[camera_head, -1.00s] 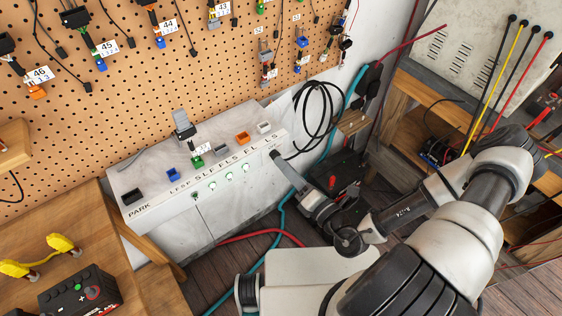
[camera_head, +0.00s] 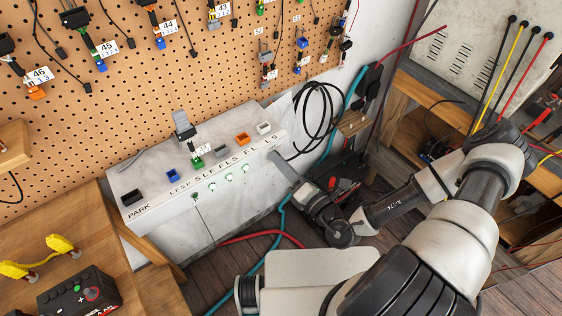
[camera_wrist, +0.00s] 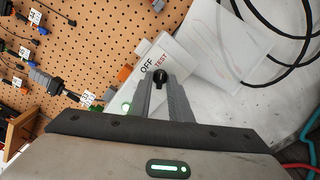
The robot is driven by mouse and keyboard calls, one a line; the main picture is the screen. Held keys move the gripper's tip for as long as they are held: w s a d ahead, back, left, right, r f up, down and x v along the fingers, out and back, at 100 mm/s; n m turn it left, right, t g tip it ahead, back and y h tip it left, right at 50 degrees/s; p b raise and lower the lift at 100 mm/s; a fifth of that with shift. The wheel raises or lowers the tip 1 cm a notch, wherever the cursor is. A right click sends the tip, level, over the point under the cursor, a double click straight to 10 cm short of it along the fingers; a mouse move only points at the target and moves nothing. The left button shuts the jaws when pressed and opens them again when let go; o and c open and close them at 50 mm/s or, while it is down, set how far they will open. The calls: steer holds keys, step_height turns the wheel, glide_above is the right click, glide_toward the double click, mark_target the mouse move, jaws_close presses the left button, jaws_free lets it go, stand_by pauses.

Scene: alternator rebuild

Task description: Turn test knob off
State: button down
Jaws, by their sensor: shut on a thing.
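The small black test knob (camera_wrist: 160,77) is on the front of the white box (camera_wrist: 128,92), beside printed OFF and TEST labels (camera_wrist: 153,63). In the wrist view my gripper (camera_wrist: 160,83) has its two grey fingers on either side of the knob, shut on it. In the head view my gripper (camera_head: 278,160) reaches the right end of the box (camera_head: 150,228), and its fingers hide the knob there. Which label the knob points to cannot be told.
The box top carries colored connectors (camera_head: 242,138), and green lights (camera_head: 228,182) line its front. A black cable coil (camera_head: 318,110) hangs to the right. A pegboard (camera_head: 120,90) with tagged connectors stands behind. Red and teal hoses (camera_head: 262,234) run along the floor.

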steer(key=shift+r, duration=0.1)
steer(key=n+p, duration=0.8)
steer(key=n, duration=0.3)
steer(key=shift+n, duration=0.3)
stand_by(0.3)
steer(key=c, duration=1.9)
jaws_free()
steer(key=shift+d, duration=0.1)
